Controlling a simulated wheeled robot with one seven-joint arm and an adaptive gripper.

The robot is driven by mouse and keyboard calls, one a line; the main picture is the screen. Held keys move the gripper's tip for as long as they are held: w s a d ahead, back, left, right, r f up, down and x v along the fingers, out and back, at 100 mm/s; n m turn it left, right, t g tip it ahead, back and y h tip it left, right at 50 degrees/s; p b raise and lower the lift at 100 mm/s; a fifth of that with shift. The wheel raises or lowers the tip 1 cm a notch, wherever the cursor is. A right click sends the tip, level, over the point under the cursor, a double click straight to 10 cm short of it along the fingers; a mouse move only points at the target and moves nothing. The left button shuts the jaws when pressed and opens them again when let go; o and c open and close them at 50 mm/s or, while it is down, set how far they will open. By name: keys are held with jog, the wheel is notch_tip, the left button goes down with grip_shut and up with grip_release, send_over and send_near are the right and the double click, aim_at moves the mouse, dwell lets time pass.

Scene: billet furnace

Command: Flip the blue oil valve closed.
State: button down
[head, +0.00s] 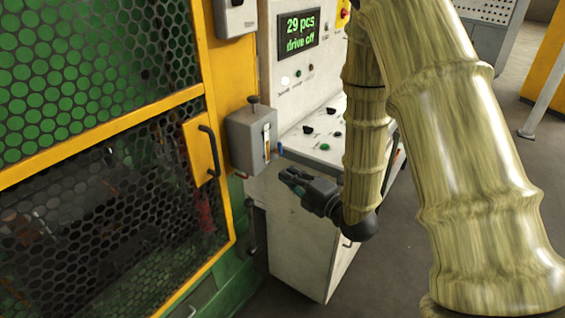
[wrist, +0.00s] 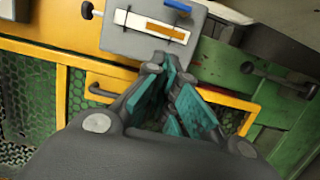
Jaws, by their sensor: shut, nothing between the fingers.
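The blue valve handle (head: 279,148) shows as a small piece at the right side of a grey box (head: 240,143) on the machine frame. In the wrist view the blue handle (wrist: 178,5) lies at the top edge, cut by the frame, above a white and brown gauge strip (wrist: 150,25) on the grey box. My gripper (head: 288,176) is shut and empty, below and slightly right of the box. In the wrist view my fingertips (wrist: 164,64) point at the box's lower edge, apart from the blue handle.
A yellow-framed mesh guard door (head: 100,120) with a black pull handle (head: 209,150) is on the left. A white control cabinet (head: 310,235) with buttons and a display (head: 299,33) stands behind my gripper. Grey floor (head: 400,270) is open at the right.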

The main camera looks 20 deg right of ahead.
aim_at(268, 149)
jog(key=p+x, duration=0.3)
jog(key=x, duration=0.6)
jog(key=shift+r, duration=0.1)
jog(key=shift+w+d+p, duration=0.7)
jog(key=shift+w+d, duration=0.3)
jog(key=shift+w, duration=0.15)
jog(key=shift+w+d, duration=0.35)
jog(key=shift+d, duration=0.1)
jog(key=shift+w+a, duration=0.1)
